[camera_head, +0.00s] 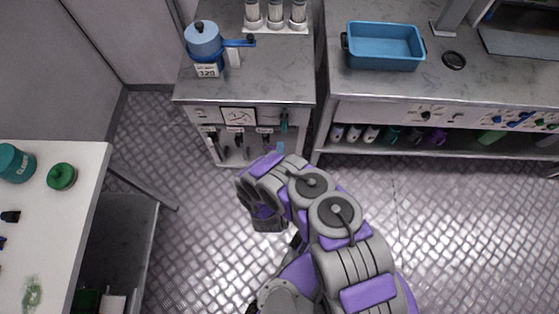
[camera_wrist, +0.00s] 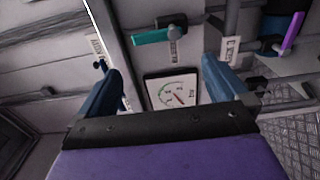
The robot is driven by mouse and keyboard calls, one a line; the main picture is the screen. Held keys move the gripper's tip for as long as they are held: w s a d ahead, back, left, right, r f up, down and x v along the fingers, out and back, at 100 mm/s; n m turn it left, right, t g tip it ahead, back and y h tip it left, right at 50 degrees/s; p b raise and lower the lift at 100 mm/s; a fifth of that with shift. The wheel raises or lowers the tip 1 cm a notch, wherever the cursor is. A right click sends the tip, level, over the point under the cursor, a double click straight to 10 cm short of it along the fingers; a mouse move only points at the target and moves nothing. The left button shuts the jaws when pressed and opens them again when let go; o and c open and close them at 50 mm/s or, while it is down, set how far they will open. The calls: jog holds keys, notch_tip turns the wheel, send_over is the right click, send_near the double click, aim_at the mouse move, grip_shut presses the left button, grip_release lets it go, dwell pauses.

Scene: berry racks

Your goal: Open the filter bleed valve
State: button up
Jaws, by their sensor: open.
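A valve panel on the front of the metal cabinet holds a white gauge (camera_head: 239,116), a teal valve handle (camera_head: 284,120) and several dark handles below. The labels are too small to read, so I cannot tell which is the filter bleed valve. In the wrist view the teal handle (camera_wrist: 155,36) lies crosswise beyond my gripper (camera_wrist: 161,68), and the gauge (camera_wrist: 171,94) shows between the fingers. My gripper's blue fingers are spread, with nothing between them. In the head view my arm mostly hides the gripper, just below the panel's right part.
A blue pot (camera_head: 203,42) stands on the cabinet top. A blue tray (camera_head: 385,46) sits on the right bench, with bottles on the shelf beneath. A blue and purple fitting (camera_wrist: 285,35) is at the wrist view's upper right.

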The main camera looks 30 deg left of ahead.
jog(key=shift+b+v, duration=0.3)
jog(key=shift+v, duration=2.5)
jog(key=shift+a, duration=0.1)
